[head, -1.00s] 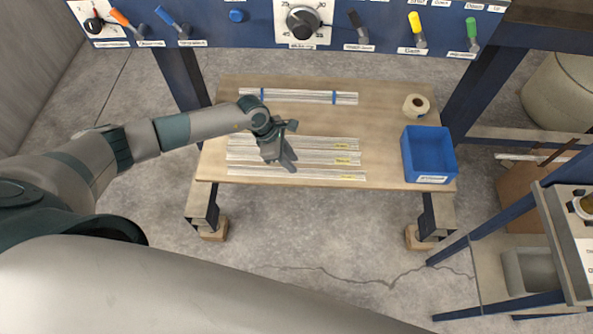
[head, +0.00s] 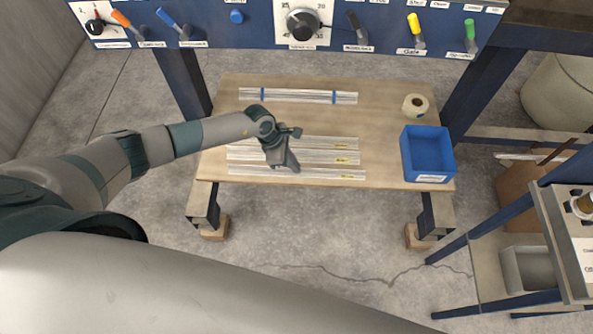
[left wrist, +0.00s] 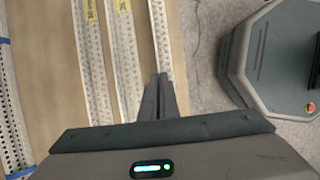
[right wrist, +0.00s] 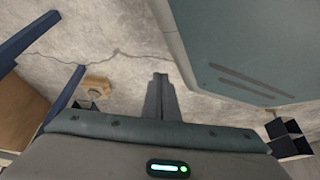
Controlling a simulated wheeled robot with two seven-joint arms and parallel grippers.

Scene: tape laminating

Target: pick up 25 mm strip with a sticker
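Three pale strips with yellow stickers at their right ends lie side by side on the wooden table: a far one (head: 320,143), a middle one (head: 320,158) and a near one (head: 320,174). The sticker text is too small to read, so I cannot tell which is 25 mm. My left gripper (head: 296,169) points down over the near strips. In the left wrist view its fingers (left wrist: 160,78) are together, at the near strip (left wrist: 160,35); I cannot tell whether they touch it. My right gripper (right wrist: 161,78) is shut and empty above the floor.
A strip bundle with blue bands (head: 298,96) lies at the back of the table (head: 380,135). A tape roll (head: 415,105) and a blue bin (head: 428,155) stand at the right. A control panel (head: 260,30) is behind. The table between bundle and strips is clear.

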